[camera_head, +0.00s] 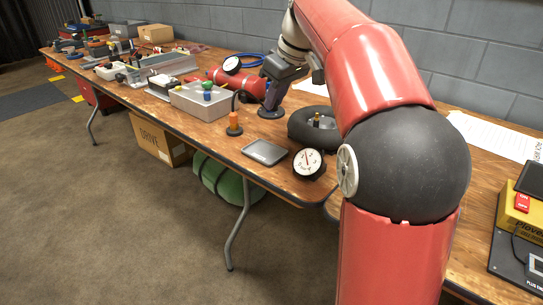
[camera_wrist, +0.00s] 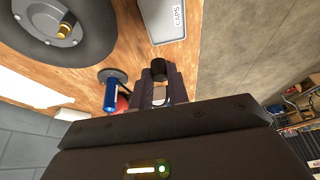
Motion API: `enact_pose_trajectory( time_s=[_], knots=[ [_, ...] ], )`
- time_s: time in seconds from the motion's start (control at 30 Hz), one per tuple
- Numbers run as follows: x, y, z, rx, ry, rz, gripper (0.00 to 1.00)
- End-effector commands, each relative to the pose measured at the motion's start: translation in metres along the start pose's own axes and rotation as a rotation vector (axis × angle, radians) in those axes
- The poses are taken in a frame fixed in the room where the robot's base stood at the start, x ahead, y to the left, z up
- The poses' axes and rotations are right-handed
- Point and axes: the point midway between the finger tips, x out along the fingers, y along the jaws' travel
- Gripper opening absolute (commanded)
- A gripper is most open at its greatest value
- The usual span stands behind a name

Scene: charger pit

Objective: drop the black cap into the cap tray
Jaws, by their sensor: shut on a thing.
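My gripper (camera_head: 271,98) reaches down over the table, left of the tire; its fingers show in the wrist view (camera_wrist: 161,79). They are shut on the black cap (camera_wrist: 158,65), a small dark cylinder at the fingertips. I cannot make out the cap clearly in the head view. The cap tray (camera_head: 265,152) is a flat grey tray near the table's front edge, and it also shows in the wrist view (camera_wrist: 168,32), marked CAPS and partly cut off. There the cap appears just below the tray's edge. The visible part of the tray is empty.
A black tire (camera_head: 300,128) with a brass valve lies right of the gripper. A round gauge (camera_head: 308,163) stands beside the tray. An orange plug (camera_head: 235,122) stands left of it. A grey box (camera_head: 190,103) and a red tank (camera_head: 250,84) are farther left.

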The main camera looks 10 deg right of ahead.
Motion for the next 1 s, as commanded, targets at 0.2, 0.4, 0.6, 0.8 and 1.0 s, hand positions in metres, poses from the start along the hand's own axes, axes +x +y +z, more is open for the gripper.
enact_pose_trajectory(
  time_s=[0.2, 0.4, 0.6, 0.8, 1.0],
  knots=[
    [0.013, -0.005, 0.002, -0.001, -0.001, 0.002, 0.0],
    [0.037, -0.005, 0.012, -0.002, -0.001, 0.001, 0.0],
    [0.056, -0.005, 0.02, -0.002, 0.0, 0.002, 0.0],
    [0.059, -0.004, 0.022, -0.001, 0.0, 0.002, 0.0],
    [0.058, -0.004, 0.021, -0.001, 0.0, 0.002, 0.21]
  ],
)
